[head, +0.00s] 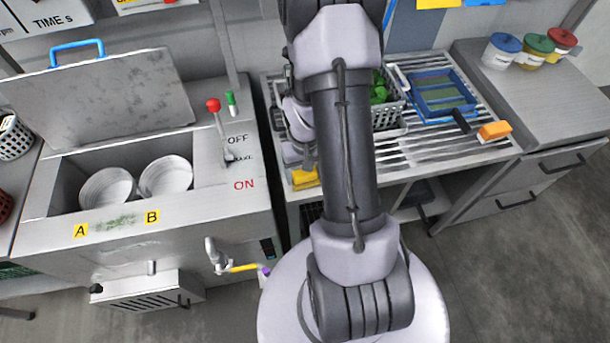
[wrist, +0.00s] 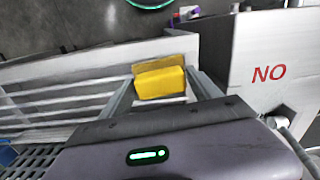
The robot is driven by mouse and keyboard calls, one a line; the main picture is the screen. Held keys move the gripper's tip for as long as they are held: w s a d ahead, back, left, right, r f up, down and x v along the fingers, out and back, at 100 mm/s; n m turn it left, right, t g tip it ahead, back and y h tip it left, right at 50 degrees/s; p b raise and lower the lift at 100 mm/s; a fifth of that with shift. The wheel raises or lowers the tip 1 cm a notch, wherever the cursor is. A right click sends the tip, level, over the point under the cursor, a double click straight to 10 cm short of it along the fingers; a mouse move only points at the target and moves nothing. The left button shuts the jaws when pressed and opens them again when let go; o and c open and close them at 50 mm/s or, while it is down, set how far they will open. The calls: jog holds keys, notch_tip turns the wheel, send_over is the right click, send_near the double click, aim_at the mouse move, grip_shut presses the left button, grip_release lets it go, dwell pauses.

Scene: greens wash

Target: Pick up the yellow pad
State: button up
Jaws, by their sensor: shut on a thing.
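The yellow pad (wrist: 160,82) is between the fingers of my gripper (wrist: 163,85) in the wrist view, and the gripper is shut on it. In the head view the yellow pad (head: 305,178) shows at the front left corner of the slatted drain rack (head: 450,133), partly hidden behind my arm. My gripper (head: 302,165) is mostly hidden there by the arm. I cannot tell whether the pad touches the rack.
Left of the rack stands a wash unit with two round baskets (head: 166,176), a raised lid (head: 100,100) and a red-knobbed lever (head: 213,105). On the rack are a blue tray (head: 442,94) and an orange-headed brush (head: 494,130). Several lidded jars (head: 501,51) stand at the right.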

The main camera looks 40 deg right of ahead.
jog(key=shift+r+p, duration=0.9)
jog(key=shift+r, duration=0.95)
jog(key=w+a, duration=0.1)
jog(key=a, duration=0.4)
jog(key=w+a+r+p, duration=0.1)
jog(key=a, duration=0.4)
jog(key=w+a, duration=0.1)
jog(key=a, duration=0.4)
jog(key=shift+w+a+r+p, duration=0.15)
jog(key=shift+w+a+p, duration=0.1)
jog(key=shift+a+p, duration=0.15)
